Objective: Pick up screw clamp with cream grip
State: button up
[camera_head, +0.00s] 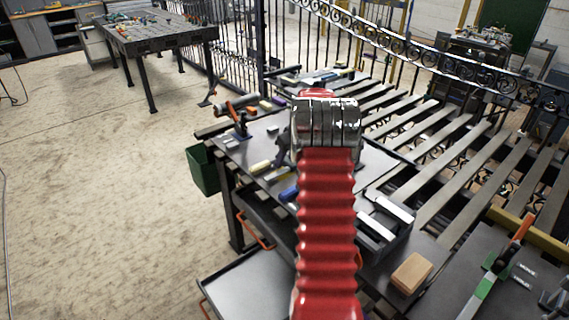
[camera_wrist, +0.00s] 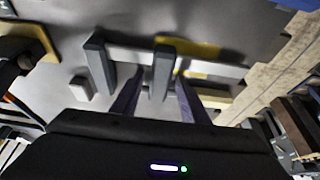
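The screw clamp (camera_wrist: 125,53) appears to be the light bar with two grey jaws lying on the dark tabletop in the wrist view. A yellowish-cream grip (camera_wrist: 214,94) shows at its right, partly behind a finger; I cannot tell for sure that it belongs to this bar. My gripper (camera_wrist: 160,84) is open, with its two purple fingers apart on either side of the nearer grey jaw. Contact cannot be told. In the head view, a cream grip (camera_head: 262,167) lies at the table's left part, and my arm hides much of the area beside it.
The dark worktable (camera_head: 250,150) holds several other tools, including a blue-handled one (camera_head: 289,193). A wooden block (camera_head: 411,273) lies at the front right. A green bin (camera_head: 203,170) hangs at the left edge. Metal slats (camera_head: 440,130) and an iron gate stand behind. The floor at left is open.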

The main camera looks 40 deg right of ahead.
grip_shut()
dwell(0.6)
